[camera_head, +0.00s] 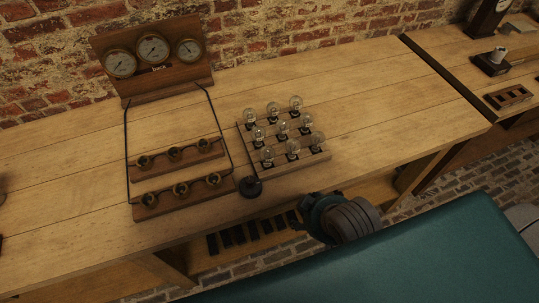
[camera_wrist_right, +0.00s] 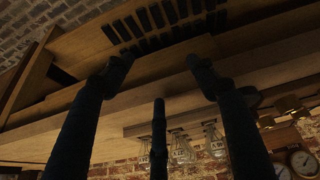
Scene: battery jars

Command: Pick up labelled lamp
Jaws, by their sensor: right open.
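Several clear glass lamps stand in rows on a wooden lamp tray (camera_head: 318,157) in the middle of the bench. My right gripper (camera_head: 308,212) is at the bench's front edge, in front of the tray and apart from the lamps. Its fingers are spread and empty, as the right wrist view also shows (camera_wrist_right: 158,82). My left gripper is not in view.
A gauge panel (camera_head: 158,83) stands at the back left, wired to two wooden socket strips (camera_head: 178,160). A black round knob (camera_head: 250,187) sits left of the tray. Dark slots (camera_head: 252,230) lie below the bench edge. The bench right of the tray is clear.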

